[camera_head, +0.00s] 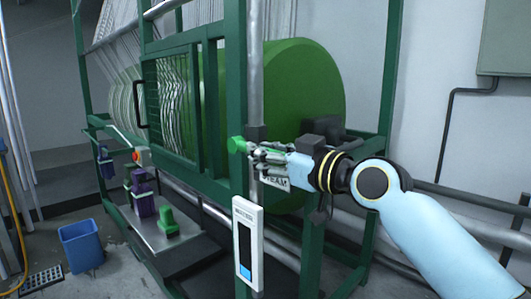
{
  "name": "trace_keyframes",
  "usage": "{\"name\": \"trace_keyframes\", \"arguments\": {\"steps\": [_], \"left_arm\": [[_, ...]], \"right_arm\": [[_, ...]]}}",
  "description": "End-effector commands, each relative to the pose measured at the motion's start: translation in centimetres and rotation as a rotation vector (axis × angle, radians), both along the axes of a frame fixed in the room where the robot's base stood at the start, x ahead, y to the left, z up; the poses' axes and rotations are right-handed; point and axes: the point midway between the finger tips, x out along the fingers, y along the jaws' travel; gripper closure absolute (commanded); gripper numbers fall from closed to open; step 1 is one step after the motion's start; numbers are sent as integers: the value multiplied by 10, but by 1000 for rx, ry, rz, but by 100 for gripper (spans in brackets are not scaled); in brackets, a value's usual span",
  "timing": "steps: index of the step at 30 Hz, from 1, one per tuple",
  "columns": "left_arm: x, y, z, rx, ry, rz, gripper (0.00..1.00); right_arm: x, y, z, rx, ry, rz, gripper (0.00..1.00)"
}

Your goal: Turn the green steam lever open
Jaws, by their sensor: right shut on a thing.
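The green steam lever (237,145) shows as a bright green end at the vertical grey steam pipe (255,70), in the middle of the head view. My right gripper (258,153) reaches in from the right and is shut on the lever. Its fingers hide most of the lever and the valve body behind. A label ending in "EAM" (276,183) shows just below the fingers, partly covered. My left gripper is not in view.
A green frame (236,60) holds a large green drum (320,85) behind the pipe. A blue bin (82,246) is on the floor.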

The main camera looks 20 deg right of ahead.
Motion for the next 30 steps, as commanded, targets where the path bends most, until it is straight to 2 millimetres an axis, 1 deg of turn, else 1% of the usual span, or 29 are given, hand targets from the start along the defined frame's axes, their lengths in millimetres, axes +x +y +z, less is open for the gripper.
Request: {"name": "trace_keyframes", "arguments": {"steps": [7,11,14,21,24,27,30], "left_arm": [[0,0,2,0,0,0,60],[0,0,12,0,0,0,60],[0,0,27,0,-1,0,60],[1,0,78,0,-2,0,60],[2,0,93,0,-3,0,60],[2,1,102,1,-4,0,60],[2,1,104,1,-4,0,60]], "right_arm": [[0,0,1,0,3,0,100],[0,0,5,-7,22,0,100],[0,0,11,-19,55,1,100],[2,1,28,-67,191,1,100],[4,1,33,-93,259,0,100],[6,2,37,-118,327,1,100],[9,3,40,-142,392,0,100]]}}
